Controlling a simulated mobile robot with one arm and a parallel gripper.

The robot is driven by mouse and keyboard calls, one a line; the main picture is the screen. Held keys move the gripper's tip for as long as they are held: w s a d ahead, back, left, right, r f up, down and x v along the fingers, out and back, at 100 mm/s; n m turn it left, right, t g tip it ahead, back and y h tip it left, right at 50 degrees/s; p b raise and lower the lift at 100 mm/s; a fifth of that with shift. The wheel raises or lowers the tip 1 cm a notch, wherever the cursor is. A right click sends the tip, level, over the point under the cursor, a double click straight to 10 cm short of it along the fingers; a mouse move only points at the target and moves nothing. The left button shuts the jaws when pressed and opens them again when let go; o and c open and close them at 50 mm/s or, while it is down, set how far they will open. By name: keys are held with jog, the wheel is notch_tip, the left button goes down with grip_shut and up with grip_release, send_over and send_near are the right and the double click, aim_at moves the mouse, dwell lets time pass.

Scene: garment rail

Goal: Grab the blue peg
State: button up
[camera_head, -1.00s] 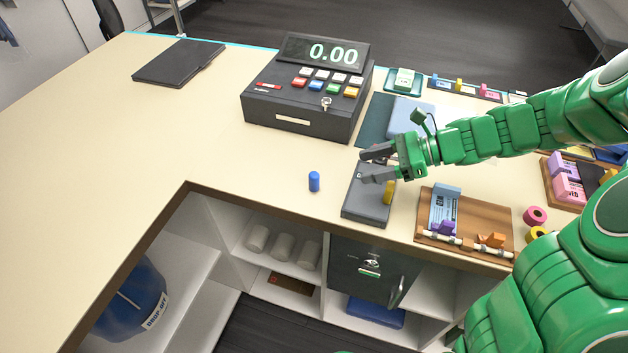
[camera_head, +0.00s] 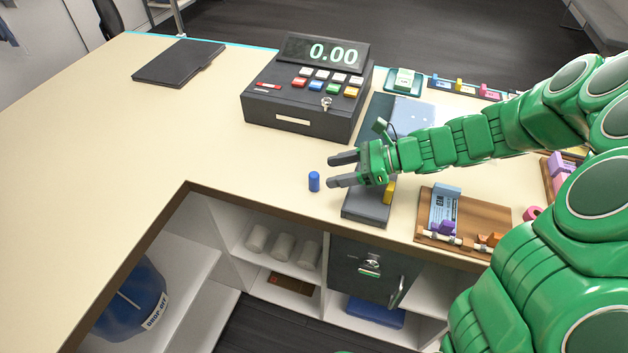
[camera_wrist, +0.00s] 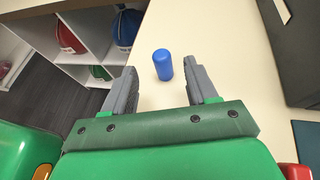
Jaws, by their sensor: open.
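The blue peg (camera_head: 314,181) stands upright on the cream counter, left of the dark grey block. My gripper (camera_head: 343,170) is open and empty, its two grey fingers pointing left toward the peg. In the head view the peg is just beyond the fingertips, apart from them. In the wrist view the blue peg (camera_wrist: 162,64) shows ahead of the open gripper (camera_wrist: 160,80), between the lines of the two fingers and nearer the right one. Nothing hides the peg in either view.
A yellow peg (camera_head: 389,191) stands at the grey block (camera_head: 366,208), partly under my arm. A cash register (camera_head: 306,88) stands behind. A wooden board (camera_head: 466,214) lies to the right. The counter (camera_head: 200,130) left of the peg is clear; its front edge is near.

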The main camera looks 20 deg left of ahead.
aim_at(313, 176)
jog(key=shift+x, duration=2.05)
jog(key=shift+w+f, duration=0.15)
jog(key=shift+d, duration=0.1)
grip_shut()
